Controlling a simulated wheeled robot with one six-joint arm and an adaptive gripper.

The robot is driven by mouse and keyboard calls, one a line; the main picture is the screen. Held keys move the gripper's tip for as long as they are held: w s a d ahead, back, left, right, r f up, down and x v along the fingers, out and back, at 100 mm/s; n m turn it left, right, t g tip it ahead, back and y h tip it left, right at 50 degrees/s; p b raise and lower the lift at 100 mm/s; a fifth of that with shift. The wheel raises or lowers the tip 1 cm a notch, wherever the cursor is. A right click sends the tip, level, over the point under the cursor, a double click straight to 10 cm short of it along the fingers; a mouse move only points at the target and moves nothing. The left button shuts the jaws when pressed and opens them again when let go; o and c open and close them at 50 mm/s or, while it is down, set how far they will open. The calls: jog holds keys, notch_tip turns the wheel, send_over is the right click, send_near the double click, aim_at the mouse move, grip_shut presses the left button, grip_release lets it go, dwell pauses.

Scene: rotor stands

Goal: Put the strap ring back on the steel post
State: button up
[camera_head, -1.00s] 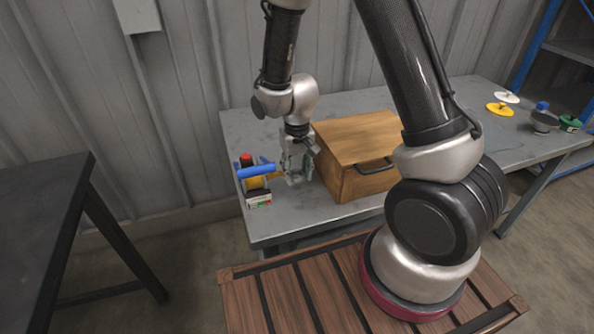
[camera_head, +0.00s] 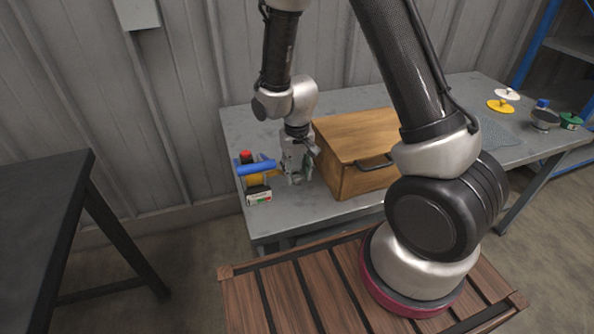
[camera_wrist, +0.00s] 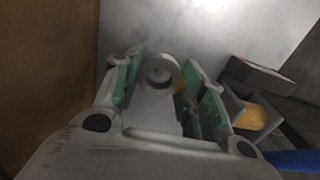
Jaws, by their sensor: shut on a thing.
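My gripper (camera_head: 297,180) points down over the grey table, just left of the wooden box. A small round grey end, perhaps the top of the steel post (camera_wrist: 158,75), shows inside the loop. I cannot tell whether the ring is around it or above it. In the head view the fingers hide both.
The wooden box (camera_head: 352,140) with a dark handle stands close right of my gripper. Left are a blue cylinder (camera_head: 256,167), a red-topped item (camera_head: 246,156) and a small labelled box (camera_head: 258,195).

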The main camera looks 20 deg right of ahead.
jog(key=shift+f, duration=0.15)
jog(key=shift+f, duration=0.75)
jog(key=shift+f, duration=0.15)
jog(key=o, duration=1.5)
jog(key=shift+r, duration=4.55)
